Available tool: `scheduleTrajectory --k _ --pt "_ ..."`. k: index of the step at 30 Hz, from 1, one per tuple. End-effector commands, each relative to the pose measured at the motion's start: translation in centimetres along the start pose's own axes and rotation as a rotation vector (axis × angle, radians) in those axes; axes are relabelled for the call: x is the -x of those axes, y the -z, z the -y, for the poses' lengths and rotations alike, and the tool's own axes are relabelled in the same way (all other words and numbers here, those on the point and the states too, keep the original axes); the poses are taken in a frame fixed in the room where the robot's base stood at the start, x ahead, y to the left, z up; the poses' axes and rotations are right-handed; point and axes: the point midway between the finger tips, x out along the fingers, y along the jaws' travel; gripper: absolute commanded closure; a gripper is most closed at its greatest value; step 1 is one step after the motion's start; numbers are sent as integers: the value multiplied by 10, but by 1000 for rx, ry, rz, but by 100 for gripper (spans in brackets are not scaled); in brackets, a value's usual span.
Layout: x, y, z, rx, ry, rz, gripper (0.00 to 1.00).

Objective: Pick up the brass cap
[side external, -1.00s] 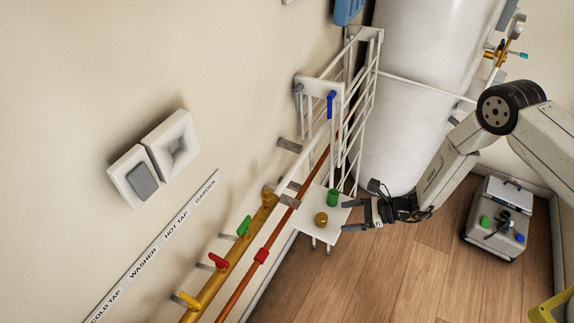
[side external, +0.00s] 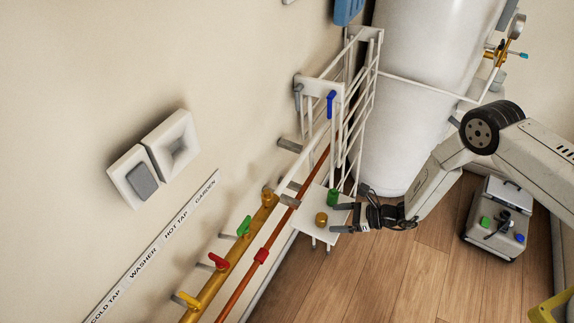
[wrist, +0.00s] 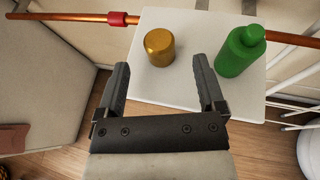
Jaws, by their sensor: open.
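The brass cap (side external: 321,219) stands upright on a small white shelf plate (side external: 310,228). In the wrist view the brass cap (wrist: 159,47) is just beyond my fingertips, nearer the left finger. A green bottle-like piece (side external: 333,197) stands on the same plate; in the wrist view it (wrist: 241,51) is to the right, beyond the right finger. My gripper (side external: 338,218) is open and empty at the plate's right edge. In the wrist view my gripper (wrist: 160,76) has its fingers wide apart, with bare plate between them.
A copper pipe (side external: 240,292) runs behind the plate, beside a brass manifold (side external: 204,292) with coloured taps. A white wire rack (side external: 362,110) rises behind the plate. A large white tank (side external: 405,120) is at the back. A grey toolbox (side external: 496,222) is on the floor at right.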

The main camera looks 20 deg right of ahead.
Motion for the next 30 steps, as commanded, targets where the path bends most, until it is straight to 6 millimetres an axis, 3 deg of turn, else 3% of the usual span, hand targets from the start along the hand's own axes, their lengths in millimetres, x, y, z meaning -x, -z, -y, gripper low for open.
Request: scheduleTrajectory --k 5,19,30 --pt "-6 0 0 1 -1 0 12" --pt "-47 0 -1 1 -1 0 12" --pt "-52 0 -1 0 -1 -1 12"
